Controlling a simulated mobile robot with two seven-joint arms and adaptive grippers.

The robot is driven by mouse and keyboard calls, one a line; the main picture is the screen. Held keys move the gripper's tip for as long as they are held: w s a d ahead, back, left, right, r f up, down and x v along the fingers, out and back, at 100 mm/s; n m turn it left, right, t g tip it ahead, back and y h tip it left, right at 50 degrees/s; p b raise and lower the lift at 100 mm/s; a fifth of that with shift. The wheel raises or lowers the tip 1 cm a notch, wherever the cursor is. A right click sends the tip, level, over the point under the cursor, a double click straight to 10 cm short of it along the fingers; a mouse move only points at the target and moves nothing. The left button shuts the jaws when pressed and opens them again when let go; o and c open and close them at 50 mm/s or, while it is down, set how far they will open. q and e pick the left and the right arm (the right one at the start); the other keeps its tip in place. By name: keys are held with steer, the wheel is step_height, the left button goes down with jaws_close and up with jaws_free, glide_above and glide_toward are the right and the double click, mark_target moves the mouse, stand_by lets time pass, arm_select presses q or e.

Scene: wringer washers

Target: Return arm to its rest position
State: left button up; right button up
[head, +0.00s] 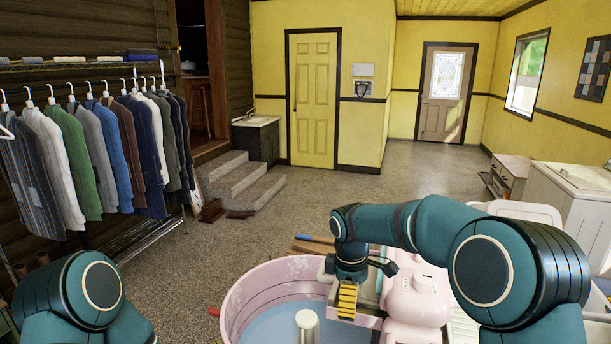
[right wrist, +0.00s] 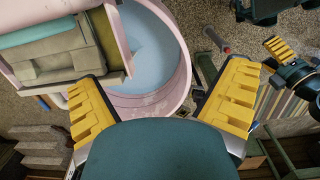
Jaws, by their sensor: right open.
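My right arm reaches in from the right in the head view. Its gripper (head: 347,300) points down over the right side of a pink washer tub (head: 250,285), close to the pink wringer housing (head: 415,290). In the right wrist view, the yellow-padded fingers of the right gripper (right wrist: 160,90) are spread wide with nothing held between them. The tub (right wrist: 183,75) and the wringer (right wrist: 60,50) lie beyond them. My left arm shows at the lower left of the head view, its gripper out of frame. The left gripper (right wrist: 290,55) appears partly in the right wrist view; its jaw state is unclear.
The tub holds pale blue water (head: 270,322) and a white post (head: 306,325). A clothes rack (head: 150,232) with hanging jackets stands left, before stone steps (head: 245,182). A white washer (head: 575,195) stands right. The floor (head: 300,215) behind the tub is mostly clear.

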steer(key=s+a+f+m+y, duration=0.1)
steer(key=s+f+m+y, duration=0.35)
steer(key=f, duration=1.25)
steer(key=s+f+m, duration=0.3)
steer(key=s+m, duration=0.1)
steer(key=s, duration=0.3)
steer(key=s+f+m+t+b, duration=0.1)
steer(key=s+f+m, duration=0.3)
steer(key=s, duration=0.2)
steer(key=s+f+m+t, duration=0.1)
steer(key=s+f+m, duration=0.3)
steer(key=s, duration=0.3)
steer(key=shift+s+d, duration=0.35)
